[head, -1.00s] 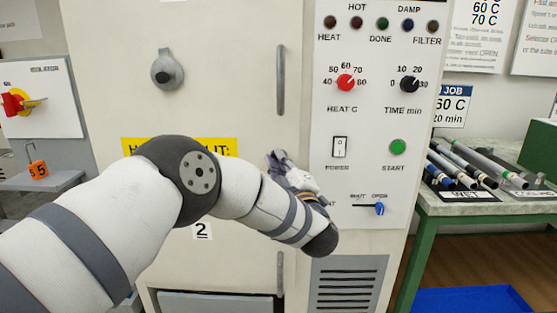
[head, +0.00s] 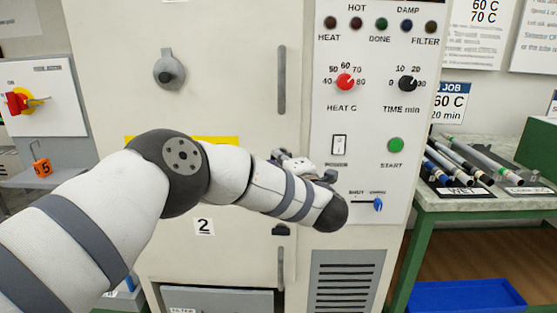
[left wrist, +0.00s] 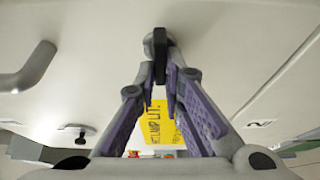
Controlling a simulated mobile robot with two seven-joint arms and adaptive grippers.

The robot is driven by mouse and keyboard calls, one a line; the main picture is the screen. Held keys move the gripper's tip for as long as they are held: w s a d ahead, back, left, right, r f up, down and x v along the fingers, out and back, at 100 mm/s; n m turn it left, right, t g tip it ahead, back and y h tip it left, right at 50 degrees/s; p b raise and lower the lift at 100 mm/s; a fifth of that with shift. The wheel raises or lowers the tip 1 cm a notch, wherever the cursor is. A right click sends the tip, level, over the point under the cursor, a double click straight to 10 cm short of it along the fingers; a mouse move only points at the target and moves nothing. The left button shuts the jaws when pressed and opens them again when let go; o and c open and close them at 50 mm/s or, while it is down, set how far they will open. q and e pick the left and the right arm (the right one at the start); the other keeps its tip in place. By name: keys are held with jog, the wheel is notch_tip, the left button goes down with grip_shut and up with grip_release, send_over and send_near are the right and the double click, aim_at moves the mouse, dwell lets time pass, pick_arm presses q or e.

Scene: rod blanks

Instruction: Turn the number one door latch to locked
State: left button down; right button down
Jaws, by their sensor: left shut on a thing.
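The number one door latch shows in the left wrist view as a black lever (left wrist: 160,56) on a round grey base, near the top middle. My left gripper (left wrist: 160,72) is shut on this lever, with a finger on either side. In the head view the left gripper (head: 284,157) is at the right edge of the upper door (head: 225,60), below its long grey handle (head: 281,80). My arm and hand hide the latch there, so I cannot read its marks. My right gripper is not in view.
A second latch (head: 281,230) sits below my forearm, by the lower door marked 2 (head: 203,226). A round grey fitting (head: 169,70) is on the upper door. The control panel (head: 372,120) is close on the right; a bench with rods (head: 470,165) stands beyond.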

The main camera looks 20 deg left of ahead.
pick_arm(q)
jog(key=shift+d, duration=0.1)
dwell(0.3)
jog(key=c, duration=1.7)
grip_release()
jog(key=v, duration=1.2)
